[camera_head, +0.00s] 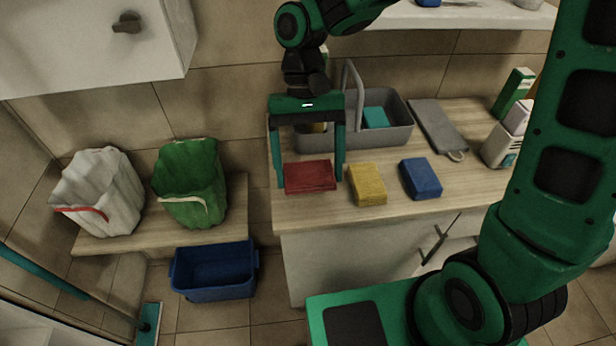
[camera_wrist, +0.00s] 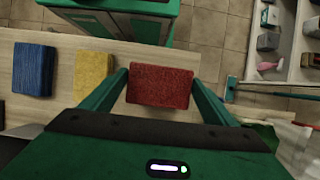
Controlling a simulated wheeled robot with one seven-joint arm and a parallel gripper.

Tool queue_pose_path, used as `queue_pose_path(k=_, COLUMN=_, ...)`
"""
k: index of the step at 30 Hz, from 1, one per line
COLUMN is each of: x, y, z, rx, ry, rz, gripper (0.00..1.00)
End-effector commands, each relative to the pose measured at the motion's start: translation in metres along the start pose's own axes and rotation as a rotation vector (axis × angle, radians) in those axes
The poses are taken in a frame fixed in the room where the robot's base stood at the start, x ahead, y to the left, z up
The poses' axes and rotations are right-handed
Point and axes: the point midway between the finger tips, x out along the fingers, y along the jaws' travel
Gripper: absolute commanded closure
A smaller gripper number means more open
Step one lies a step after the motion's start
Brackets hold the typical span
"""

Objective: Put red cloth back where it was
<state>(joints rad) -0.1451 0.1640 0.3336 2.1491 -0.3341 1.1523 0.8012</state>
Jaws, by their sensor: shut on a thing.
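The red cloth (camera_head: 309,177) is a folded block at the left end of the wooden counter. My gripper (camera_head: 310,184) points down over it, with one finger on each side, and is shut on the cloth. In the wrist view the red cloth (camera_wrist: 160,86) sits between the two fingertips (camera_wrist: 160,84). I cannot tell whether it touches the counter. A yellow cloth (camera_head: 367,184) lies just to its right, and a blue cloth (camera_head: 420,179) further right. They also show in the wrist view, yellow (camera_wrist: 94,75) and blue (camera_wrist: 34,69).
A grey caddy (camera_head: 393,137) with a handle stands behind the cloths, holding a teal item (camera_head: 375,118). A grey board (camera_head: 437,127) and cartons (camera_head: 513,92) are to the right. White (camera_head: 98,190) and green (camera_head: 190,183) bags stand on a lower shelf, above a blue bin (camera_head: 214,270).

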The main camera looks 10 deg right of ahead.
Motion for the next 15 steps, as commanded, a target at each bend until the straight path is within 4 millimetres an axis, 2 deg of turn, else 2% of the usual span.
queue_pose_path(k=5, x=0.004, y=0.002, z=-0.008, rx=0.0, ry=-0.001, rz=0.0, gripper=0.44)
queue_pose_path(k=15, x=0.038, y=0.002, z=-0.022, rx=0.0, ry=-0.001, rz=0.001, gripper=0.44)
